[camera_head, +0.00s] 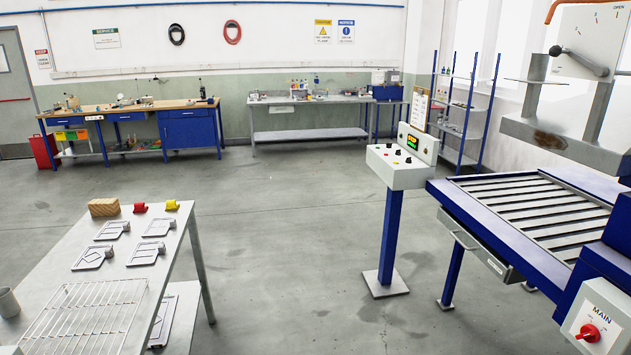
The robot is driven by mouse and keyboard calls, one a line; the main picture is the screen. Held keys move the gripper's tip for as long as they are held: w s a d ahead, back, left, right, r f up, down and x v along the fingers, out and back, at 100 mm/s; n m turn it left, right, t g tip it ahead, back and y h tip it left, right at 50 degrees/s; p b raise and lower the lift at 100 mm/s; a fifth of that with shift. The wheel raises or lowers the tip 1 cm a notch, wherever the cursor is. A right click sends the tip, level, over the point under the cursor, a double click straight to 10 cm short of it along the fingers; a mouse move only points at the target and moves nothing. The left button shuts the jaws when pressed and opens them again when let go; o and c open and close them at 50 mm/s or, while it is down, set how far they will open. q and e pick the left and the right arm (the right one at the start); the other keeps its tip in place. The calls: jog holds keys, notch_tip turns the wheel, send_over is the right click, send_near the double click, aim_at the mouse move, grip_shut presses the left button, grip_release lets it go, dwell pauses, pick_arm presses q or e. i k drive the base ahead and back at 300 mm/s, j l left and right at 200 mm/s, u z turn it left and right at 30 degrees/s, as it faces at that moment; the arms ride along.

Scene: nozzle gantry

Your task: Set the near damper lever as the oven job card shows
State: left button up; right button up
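A dark grey lever (585,62) is mounted on a pale plate (587,25) at the upper right. The plate carries small tick marks and the word OPEN near the top right. Only this one lever shows, so I cannot tell whether it is the near one. A clipboard with a paper card (420,108) stands behind the control box; its print is too small to read, and I cannot tell whether it is the oven job card. Neither of my grippers is in view.
A control box (398,170) on a blue post stands before a blue-framed roller table (535,215). A box with a red MAIN switch (589,332) is at the lower right. A metal table (55,255) with a wire rack (85,312) stands at left. Open floor lies between.

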aim_at(555, 50)
jog(key=i, duration=1.15)
